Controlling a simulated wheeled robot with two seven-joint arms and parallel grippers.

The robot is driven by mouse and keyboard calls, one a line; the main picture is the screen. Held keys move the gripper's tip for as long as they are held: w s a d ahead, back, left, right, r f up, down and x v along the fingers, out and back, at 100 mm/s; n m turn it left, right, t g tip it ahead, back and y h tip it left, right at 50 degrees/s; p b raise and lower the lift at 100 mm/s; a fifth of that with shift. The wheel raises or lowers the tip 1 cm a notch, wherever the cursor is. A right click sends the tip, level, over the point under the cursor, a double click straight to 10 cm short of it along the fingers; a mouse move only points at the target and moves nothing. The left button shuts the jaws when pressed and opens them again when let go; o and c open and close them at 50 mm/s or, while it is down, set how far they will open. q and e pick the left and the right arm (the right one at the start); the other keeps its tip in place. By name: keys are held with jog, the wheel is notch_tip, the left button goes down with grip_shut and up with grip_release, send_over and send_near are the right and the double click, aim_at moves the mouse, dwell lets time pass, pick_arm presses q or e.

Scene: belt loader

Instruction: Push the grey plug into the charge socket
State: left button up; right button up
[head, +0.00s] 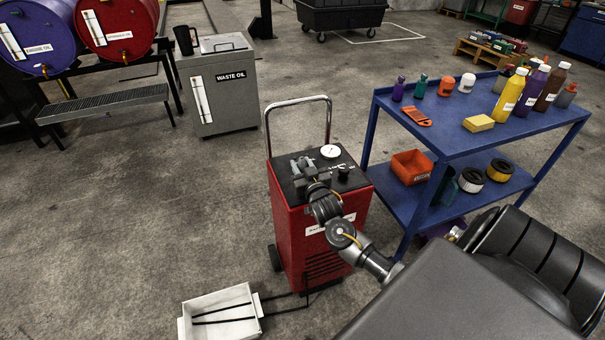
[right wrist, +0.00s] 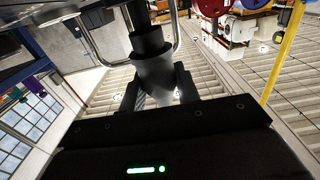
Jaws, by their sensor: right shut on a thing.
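My right arm reaches from the lower right to the black top of a red charger cart (head: 297,225). My right gripper (head: 304,168) is low over the left part of that top. In the right wrist view its two dark fingers (right wrist: 159,95) are shut on a grey, tapered plug (right wrist: 155,73). A black stepped collar (right wrist: 151,43) meets the plug's far end, with a post beyond it. I cannot tell whether the plug sits inside a socket; the socket is not clearly visible. In the head view the gripper largely hides the plug. My left gripper is not in view.
A round white gauge (head: 331,151) and a black knob (head: 343,172) stand close right of the gripper. The cart's metal handle (head: 299,101) rises behind. A blue trolley (head: 446,150) with bottles is at right. A white tray (head: 188,325) lies in front.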

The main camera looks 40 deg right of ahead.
jog(key=s+a+r, duration=0.9)
jog(key=a, duration=0.1)
jog(key=shift+s+r, duration=0.2)
jog(key=shift+s, duration=0.05)
jog(key=o, duration=0.3)
grip_shut()
jog(key=s+a+n+y, duration=0.2)
jog(key=s+a, duration=0.3)
jog(key=a, duration=0.9)
jog(key=s+a+n+t+y, duration=0.1)
jog(key=s+a+y, duration=0.2)
jog(key=a, duration=1.1)
jog(key=s, duration=0.3)
jog(key=shift+n+y, duration=0.4)
